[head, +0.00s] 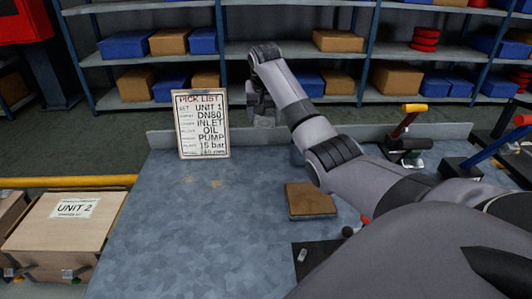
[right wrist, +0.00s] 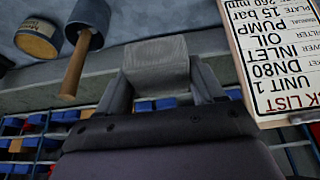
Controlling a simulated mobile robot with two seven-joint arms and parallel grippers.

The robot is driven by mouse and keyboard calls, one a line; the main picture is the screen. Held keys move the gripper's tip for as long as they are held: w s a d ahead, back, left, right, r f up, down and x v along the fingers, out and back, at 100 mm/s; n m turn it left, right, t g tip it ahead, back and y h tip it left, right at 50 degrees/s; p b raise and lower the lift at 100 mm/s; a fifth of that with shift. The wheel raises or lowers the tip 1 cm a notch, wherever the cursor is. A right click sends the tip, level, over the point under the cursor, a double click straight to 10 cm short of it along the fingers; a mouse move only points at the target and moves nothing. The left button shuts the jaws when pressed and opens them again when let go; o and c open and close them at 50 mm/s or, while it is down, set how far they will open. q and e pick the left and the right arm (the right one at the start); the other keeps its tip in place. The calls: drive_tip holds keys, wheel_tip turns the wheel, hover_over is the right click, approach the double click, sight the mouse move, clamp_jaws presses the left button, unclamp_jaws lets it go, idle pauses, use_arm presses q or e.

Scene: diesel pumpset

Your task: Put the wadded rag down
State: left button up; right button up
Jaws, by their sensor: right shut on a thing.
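My right gripper (head: 262,112) reaches over the far part of the blue-grey bench (head: 190,225), just right of the pick list board. In the right wrist view the gripper (right wrist: 160,85) is shut on the wadded rag (right wrist: 158,60), a grey, finely textured lump between its fingers. The rag also shows small below the gripper in the head view (head: 265,121). It appears held above the bench near the back ledge; its exact height is hard to tell. My left gripper is not in view.
The pick list board (head: 202,125) stands upright close to the gripper. A brown square block (head: 310,200) lies mid-bench. A mallet (right wrist: 78,58) and a round tin (right wrist: 37,40) show in the wrist view. A UNIT 2 crate (head: 65,235) is left. The bench's left part is clear.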

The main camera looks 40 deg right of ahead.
wheel_tip(320, 180, down, 13)
drive_tip(key=shift+f, duration=0.2)
drive_tip(key=shift+f, duration=0.15)
drive_tip(key=o, duration=0.9)
drive_tip(key=shift+o, duration=0.2)
drive_tip(key=shift+v, duration=0.8)
drive_tip(key=p+v, duration=0.1)
drive_tip(key=v, duration=0.9)
drive_tip(key=shift+r, duration=0.35)
